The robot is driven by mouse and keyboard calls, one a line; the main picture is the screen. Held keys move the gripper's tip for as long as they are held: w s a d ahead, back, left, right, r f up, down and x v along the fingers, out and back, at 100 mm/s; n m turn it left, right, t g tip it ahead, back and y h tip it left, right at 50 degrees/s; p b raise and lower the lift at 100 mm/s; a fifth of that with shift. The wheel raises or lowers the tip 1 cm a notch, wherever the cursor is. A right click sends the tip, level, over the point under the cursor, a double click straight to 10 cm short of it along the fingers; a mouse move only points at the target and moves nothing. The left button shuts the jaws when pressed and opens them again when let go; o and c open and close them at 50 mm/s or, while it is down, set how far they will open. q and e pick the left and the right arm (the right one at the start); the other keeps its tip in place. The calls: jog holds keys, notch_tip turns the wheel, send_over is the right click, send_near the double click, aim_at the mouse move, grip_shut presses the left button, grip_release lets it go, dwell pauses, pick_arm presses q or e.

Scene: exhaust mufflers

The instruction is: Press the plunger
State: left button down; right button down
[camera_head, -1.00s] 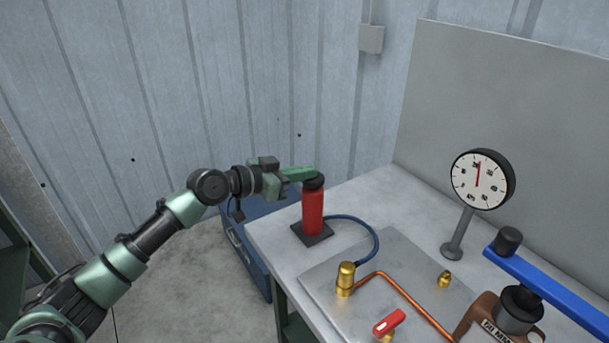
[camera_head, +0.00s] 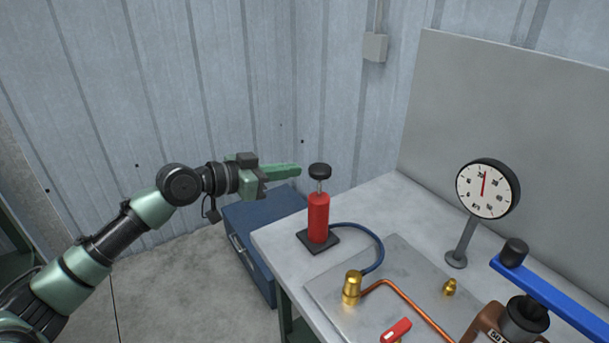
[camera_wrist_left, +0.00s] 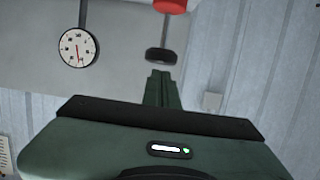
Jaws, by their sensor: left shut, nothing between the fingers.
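The plunger is a black knob (camera_head: 320,171) on a thin metal rod above a red cylinder (camera_head: 318,217), which stands upright on a dark square base at the table's back left. The knob is up, with the rod showing below it. It also shows in the left wrist view (camera_wrist_left: 161,55), just beyond the fingertips. My left gripper (camera_head: 298,170) is shut and empty, just left of the knob at about its height. A small gap seems to separate them. My right gripper is not in view.
A blue hose (camera_head: 381,250) runs from the cylinder to a brass fitting (camera_head: 352,289) on a metal plate. A round gauge (camera_head: 488,188) stands to the right. A blue lever (camera_head: 560,297) and a red-handled valve (camera_head: 396,330) are nearer. A blue cabinet (camera_head: 262,225) stands left of the table.

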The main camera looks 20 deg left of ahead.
pick_arm(q)
jog(key=b+v, duration=0.1)
jog(key=v, duration=0.2)
jog(key=shift+s+a+r, duration=0.15)
jog(key=shift+s+r, duration=0.05)
jog(key=shift+s, duration=0.05)
dwell(0.9)
